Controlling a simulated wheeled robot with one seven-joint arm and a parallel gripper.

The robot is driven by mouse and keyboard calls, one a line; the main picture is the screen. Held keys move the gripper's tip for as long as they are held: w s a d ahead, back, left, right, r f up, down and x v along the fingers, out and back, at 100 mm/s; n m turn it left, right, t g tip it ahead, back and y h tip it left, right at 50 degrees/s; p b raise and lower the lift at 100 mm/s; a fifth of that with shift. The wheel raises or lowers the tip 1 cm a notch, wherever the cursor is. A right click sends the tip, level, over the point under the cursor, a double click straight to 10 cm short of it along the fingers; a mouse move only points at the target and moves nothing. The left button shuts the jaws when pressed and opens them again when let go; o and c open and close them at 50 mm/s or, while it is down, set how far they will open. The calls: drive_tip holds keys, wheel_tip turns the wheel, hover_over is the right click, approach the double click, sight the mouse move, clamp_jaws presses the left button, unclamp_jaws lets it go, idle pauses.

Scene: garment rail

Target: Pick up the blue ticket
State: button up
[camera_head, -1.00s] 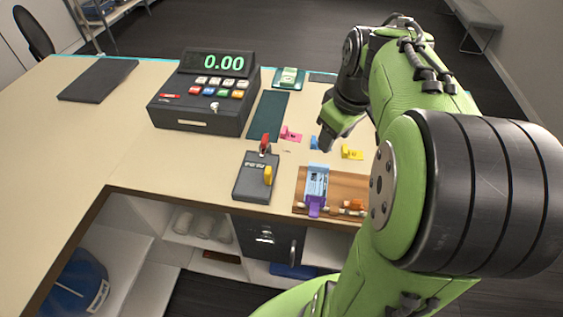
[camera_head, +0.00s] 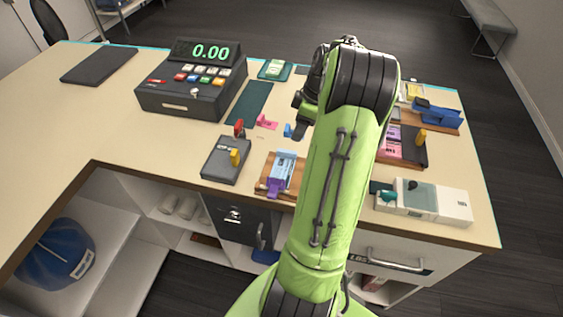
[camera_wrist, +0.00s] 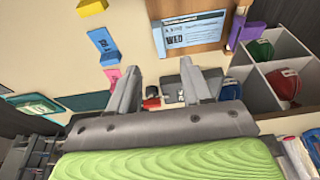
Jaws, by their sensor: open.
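The blue ticket (camera_head: 287,130) lies on the counter, small in the head view, just left of my gripper (camera_head: 300,127). A pink ticket (camera_wrist: 114,77) lies close to the left finger and shows left of the blue one in the head view. A yellow ticket (camera_wrist: 92,6) is at the top edge of the wrist view; my arm hides it in the head view.
A wooden board (camera_head: 264,187) holds a light blue card (camera_head: 284,167) with a purple clip. A dark box (camera_head: 227,160) with red and yellow parts stands left of it. The cash register (camera_head: 191,90) stands behind. Trays and a white device (camera_head: 422,199) are at right.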

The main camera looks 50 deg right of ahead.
sight(287, 151)
drive_tip(key=x, duration=0.7)
drive_tip(key=b+x, duration=0.1)
drive_tip(key=x, duration=0.2)
drive_tip(key=shift+w+f, duration=0.2)
drive_tip(key=shift+w, duration=0.15)
drive_tip(key=shift+a, duration=0.1)
clamp_jaws()
